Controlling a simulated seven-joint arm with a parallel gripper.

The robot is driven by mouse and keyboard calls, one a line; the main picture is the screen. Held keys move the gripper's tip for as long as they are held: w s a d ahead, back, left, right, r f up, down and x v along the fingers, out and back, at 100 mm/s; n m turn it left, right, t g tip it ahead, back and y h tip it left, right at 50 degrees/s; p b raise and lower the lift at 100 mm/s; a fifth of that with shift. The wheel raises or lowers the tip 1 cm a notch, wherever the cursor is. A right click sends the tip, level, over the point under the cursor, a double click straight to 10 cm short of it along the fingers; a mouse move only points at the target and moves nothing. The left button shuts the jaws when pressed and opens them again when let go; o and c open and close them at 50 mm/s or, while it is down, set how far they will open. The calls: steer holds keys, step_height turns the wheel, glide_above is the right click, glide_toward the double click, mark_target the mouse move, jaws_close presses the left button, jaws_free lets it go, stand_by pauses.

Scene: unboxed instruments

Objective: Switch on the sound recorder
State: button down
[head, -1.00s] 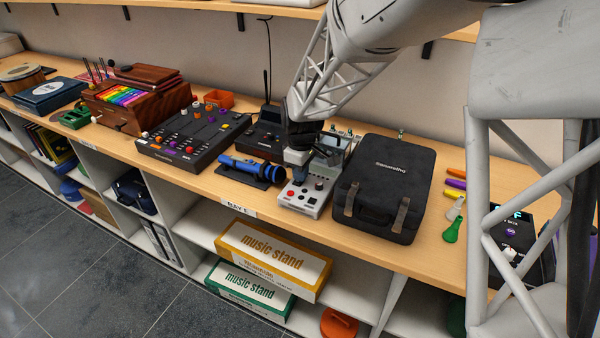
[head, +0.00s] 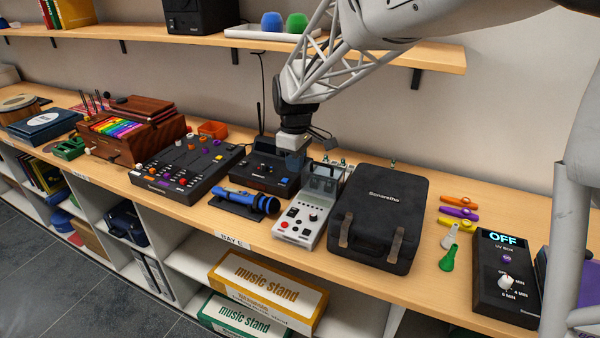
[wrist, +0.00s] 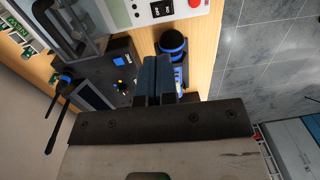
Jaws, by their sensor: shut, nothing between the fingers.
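A light grey device (head: 308,215), which looks like the sound recorder, stands on the bench with a red button, a dark knob and a clear raised part at its back. In the wrist view its white panel (wrist: 155,10) shows at the top, with a red button and black labelled switches. Whether it is on is too small to tell. My gripper (head: 294,162) hangs above and behind the device's left side, near the dark box with an antenna. In the wrist view its fingers (wrist: 154,76) are together and empty, apart from the panel.
A black case (head: 380,218) stands close on the right. A mixer (head: 185,165) is further left. A UV box (head: 507,275) reads OFF at right. A shelf (head: 430,55) overhangs behind.

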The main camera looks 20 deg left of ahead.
mark_target(293, 210)
steer(key=shift+r, duration=0.45)
steer(key=shift+s+a+r+g, duration=0.15)
steer(key=shift+s+g, duration=0.05)
steer(key=shift+g, duration=0.2)
stand_by(0.4)
stand_by(0.3)
steer(key=f, duration=0.4)
steer(key=s+f, duration=0.1)
steer(key=f, duration=0.9)
steer(key=shift+s, duration=0.35)
steer(key=shift+f, duration=0.2)
steer(key=shift+w, duration=0.15)
steer(key=shift+w+r, duration=0.2)
steer(key=shift+w, duration=0.35)
